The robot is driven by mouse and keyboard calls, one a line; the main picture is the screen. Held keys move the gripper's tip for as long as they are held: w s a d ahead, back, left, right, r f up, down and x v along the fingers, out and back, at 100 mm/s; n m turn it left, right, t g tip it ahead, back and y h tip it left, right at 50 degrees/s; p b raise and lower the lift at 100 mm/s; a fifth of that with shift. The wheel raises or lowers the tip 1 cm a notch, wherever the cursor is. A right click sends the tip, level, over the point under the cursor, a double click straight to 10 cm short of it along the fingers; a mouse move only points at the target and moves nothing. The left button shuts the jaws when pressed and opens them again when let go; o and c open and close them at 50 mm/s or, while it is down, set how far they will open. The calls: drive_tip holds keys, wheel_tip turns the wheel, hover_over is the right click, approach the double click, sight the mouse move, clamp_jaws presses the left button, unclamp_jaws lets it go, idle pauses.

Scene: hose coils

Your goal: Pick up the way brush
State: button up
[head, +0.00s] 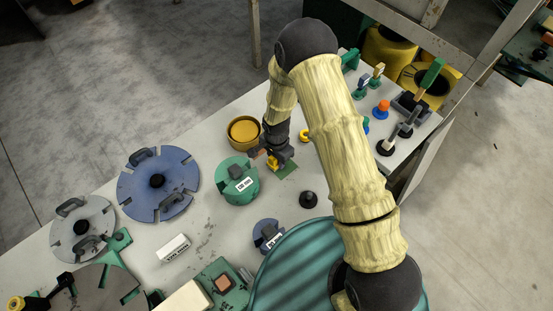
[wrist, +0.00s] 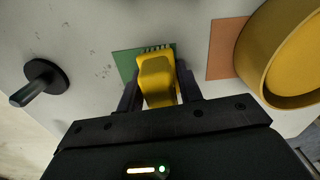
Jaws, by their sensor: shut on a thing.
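The way brush (wrist: 157,80) is a small yellow block with what look like short bristles at its far end in the wrist view. My gripper (wrist: 160,92) is shut on it, one dark finger on each side. A green square patch (wrist: 127,62) shows under and beside the brush; I cannot tell whether the brush touches it. In the head view the brush (head: 273,163) is a small yellow spot under my gripper (head: 276,157), partly hidden by the fingers. The green patch (head: 288,171) lies just to its right.
A yellow round bowl (head: 243,132) and a green labelled coil (head: 237,180) stand close by on the left. An orange-brown square patch (wrist: 228,45) lies near the bowl. A black knob (head: 308,199) stands to the right. Blue (head: 158,184) and grey (head: 82,228) discs lie further left.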

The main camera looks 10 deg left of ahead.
wheel_tip(320, 180, up, 10)
drive_tip(key=b, duration=0.3)
idle(0.4)
idle(0.4)
drive_tip(key=o, duration=0.3)
drive_tip(key=shift+c, duration=0.8)
drive_tip(key=shift+d, duration=0.1)
idle(0.5)
